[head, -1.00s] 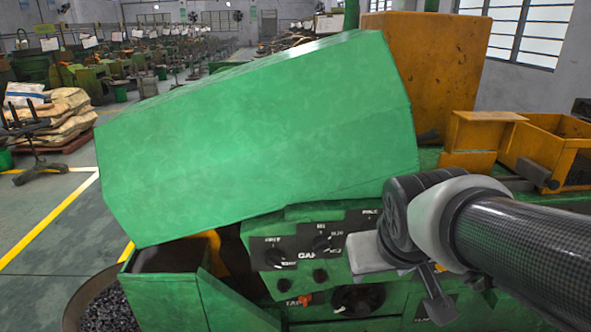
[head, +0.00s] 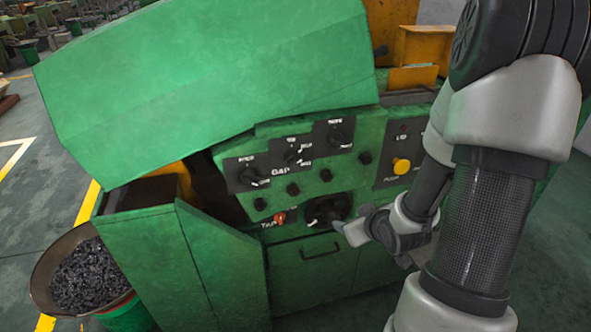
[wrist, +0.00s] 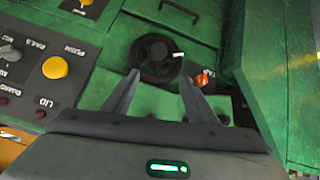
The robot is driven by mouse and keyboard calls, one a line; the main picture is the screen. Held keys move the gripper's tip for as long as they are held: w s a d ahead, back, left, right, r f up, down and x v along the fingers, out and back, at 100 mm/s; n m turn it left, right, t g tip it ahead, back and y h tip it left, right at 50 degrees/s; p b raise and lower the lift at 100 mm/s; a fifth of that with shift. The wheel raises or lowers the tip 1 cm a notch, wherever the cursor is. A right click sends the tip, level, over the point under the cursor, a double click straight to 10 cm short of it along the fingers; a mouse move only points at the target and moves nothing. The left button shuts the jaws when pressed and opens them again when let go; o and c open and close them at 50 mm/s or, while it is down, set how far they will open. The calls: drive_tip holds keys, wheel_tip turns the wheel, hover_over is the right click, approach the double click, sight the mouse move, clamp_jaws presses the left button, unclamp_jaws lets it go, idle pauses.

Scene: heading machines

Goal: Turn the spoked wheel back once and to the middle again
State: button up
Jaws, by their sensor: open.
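The spoked wheel (head: 325,209) is small, dark and round, low on the green machine's control panel. It also shows ahead of the fingers in the wrist view (wrist: 157,60), with a short pale mark at its rim. My gripper (head: 343,228) is at the wheel's lower right in the head view and partly covers it. In the wrist view my gripper (wrist: 160,77) is open and empty, its two tips apart on either side of the wheel's near rim. I cannot tell whether they touch it.
An orange-red switch (wrist: 202,78) sits close beside the wheel. Dark knobs (head: 249,176) and a yellow button (head: 401,166) are on the panel. A green box door (head: 220,265) stands out at the left. A pan of small dark parts (head: 85,275) is farther left.

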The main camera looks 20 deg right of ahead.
drive_tip(key=s+d+f+m+t+b, duration=0.1)
drive_tip(key=s+f+m+t, duration=0.15)
drive_tip(key=f, duration=0.35)
drive_tip(key=t+b, duration=0.2)
drive_tip(key=b, duration=1.5)
approach(331, 215)
drive_tip(key=shift+n+g, duration=0.25)
drive_tip(key=x, duration=0.3)
drive_tip(key=b+x, duration=0.1)
drive_tip(key=x, duration=0.2)
drive_tip(key=d+f+x, duration=0.1)
drive_tip(key=x, duration=0.2)
drive_tip(key=shift+s, duration=0.2)
drive_tip(key=shift+c, duration=0.2)
clamp_jaws()
